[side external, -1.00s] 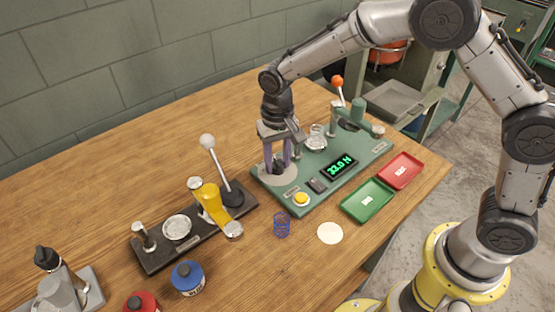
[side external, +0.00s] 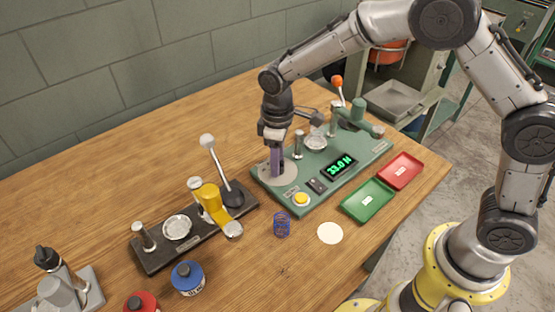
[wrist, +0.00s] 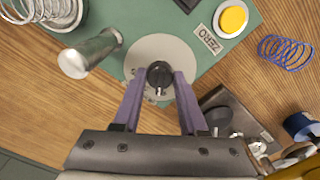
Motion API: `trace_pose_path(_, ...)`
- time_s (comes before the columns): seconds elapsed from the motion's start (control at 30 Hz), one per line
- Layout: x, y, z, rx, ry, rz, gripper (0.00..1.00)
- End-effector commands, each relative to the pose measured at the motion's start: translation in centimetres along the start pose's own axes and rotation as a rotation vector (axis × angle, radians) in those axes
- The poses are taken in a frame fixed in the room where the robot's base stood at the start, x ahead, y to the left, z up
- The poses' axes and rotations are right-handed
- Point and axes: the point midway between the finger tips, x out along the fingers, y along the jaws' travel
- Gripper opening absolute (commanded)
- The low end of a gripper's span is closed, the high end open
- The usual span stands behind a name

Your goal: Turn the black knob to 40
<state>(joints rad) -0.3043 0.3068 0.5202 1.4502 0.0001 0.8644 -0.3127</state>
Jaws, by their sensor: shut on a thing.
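The black knob (wrist: 160,74) sits on a pale round dial plate (wrist: 158,50), which also shows in the side view (side external: 287,178) at the left end of the green base. My gripper (wrist: 160,86) points down with its purple fingers on either side of the knob, shut on it. In the side view my gripper (side external: 276,172) hides most of the knob. The green display (side external: 342,166) on the base seems to read 33.0 N. The dial's scale marks are too small or hidden to read.
A yellow button (side external: 301,199) and a metal post (wrist: 90,54) stand near the dial. A dark fixture with a yellow lever (side external: 208,198) is to the left. A blue spring (side external: 282,225), a green tray (side external: 367,200) and a red tray (side external: 401,171) lie in front.

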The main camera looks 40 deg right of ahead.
Motion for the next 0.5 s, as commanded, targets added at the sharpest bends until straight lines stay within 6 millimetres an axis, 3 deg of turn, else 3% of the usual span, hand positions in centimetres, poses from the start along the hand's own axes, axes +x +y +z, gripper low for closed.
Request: trace_pose_path(0.5,-0.11,0.01,0.01,-0.179,0.0,0.0,0.0)
